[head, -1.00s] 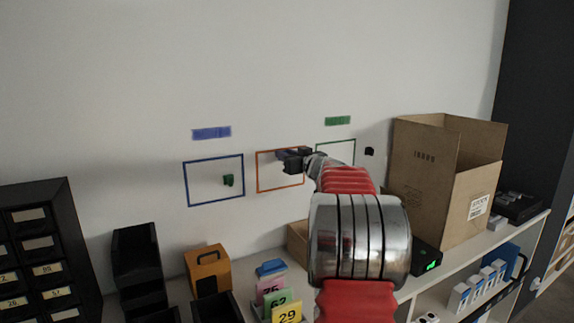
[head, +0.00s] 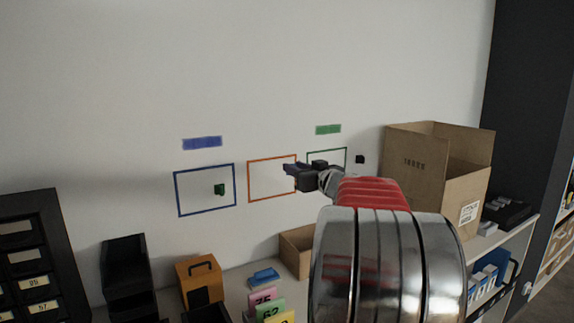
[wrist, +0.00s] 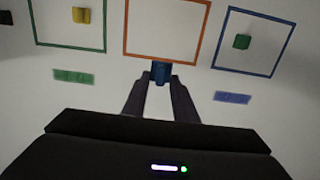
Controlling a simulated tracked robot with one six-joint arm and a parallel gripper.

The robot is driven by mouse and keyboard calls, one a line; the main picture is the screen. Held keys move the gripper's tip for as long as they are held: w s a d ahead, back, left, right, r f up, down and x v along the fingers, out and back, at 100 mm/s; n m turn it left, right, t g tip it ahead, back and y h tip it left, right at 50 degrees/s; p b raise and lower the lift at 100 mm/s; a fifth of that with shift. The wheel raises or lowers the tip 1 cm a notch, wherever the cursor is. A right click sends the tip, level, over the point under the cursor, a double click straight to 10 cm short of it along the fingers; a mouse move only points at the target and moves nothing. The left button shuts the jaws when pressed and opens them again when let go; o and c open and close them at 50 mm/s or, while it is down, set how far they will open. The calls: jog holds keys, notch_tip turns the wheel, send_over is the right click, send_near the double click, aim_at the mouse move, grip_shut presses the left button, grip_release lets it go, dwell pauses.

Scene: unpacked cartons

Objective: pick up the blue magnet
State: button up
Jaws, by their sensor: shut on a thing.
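The blue magnet (wrist: 160,71) is a small blue block between my fingertips in the wrist view. My gripper (wrist: 159,83) is shut on it. In that view the magnet overlaps the label-side edge of the orange frame (wrist: 125,30) on the wall. In the head view my gripper (head: 290,169) is in front of the right edge of the orange frame (head: 249,182). The magnet cannot be made out clearly there. Whether it still touches the wall I cannot tell.
A green magnet (head: 219,190) is inside the blue frame (head: 176,195). A yellow magnet (wrist: 81,15) is inside the green frame (wrist: 70,46). A black magnet (head: 360,159) is right of it. Below stand a cardboard carton (head: 415,185), an orange box (head: 199,280) and black bins (head: 126,265).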

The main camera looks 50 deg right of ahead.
jog(key=v, duration=0.8)
jog(key=shift+f, duration=0.25)
